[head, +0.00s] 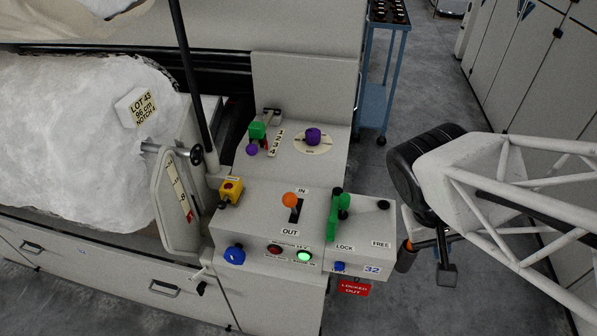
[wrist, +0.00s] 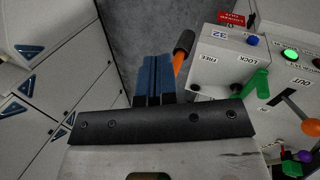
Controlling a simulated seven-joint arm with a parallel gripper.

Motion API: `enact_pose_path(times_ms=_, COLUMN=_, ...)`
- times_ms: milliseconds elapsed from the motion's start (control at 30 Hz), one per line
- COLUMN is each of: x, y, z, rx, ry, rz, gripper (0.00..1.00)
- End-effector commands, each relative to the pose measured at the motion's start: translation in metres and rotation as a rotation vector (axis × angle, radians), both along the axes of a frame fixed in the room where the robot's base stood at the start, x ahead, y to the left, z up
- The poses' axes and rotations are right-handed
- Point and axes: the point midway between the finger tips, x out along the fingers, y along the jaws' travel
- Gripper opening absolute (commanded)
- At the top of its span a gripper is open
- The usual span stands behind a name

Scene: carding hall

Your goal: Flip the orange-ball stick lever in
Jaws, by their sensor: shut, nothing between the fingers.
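The orange-ball lever (head: 290,199) stands in a dark slot on the grey control box, with IN printed above the slot and OUT below it. My gripper (head: 447,272) is to the right of the box, apart from the lever. In the wrist view its blue fingers (wrist: 155,78) are shut together and empty, over the floor beside the box.
A green handle (head: 332,217) stands between the orange lever and my gripper, near the LOCK label. A black-and-orange grip (head: 404,261) is beside the box. A red LOCKED OUT tag (head: 354,288) hangs in front. A purple knob (head: 313,136) and yellow button box (head: 231,190) are nearby.

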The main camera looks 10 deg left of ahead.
Motion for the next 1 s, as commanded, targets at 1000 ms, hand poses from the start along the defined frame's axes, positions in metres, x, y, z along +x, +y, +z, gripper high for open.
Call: enact_pose_path(times_ms=1000, x=0.028, y=0.058, z=-0.05, rx=-0.525, ry=-0.03, rz=0.269, gripper=0.0)
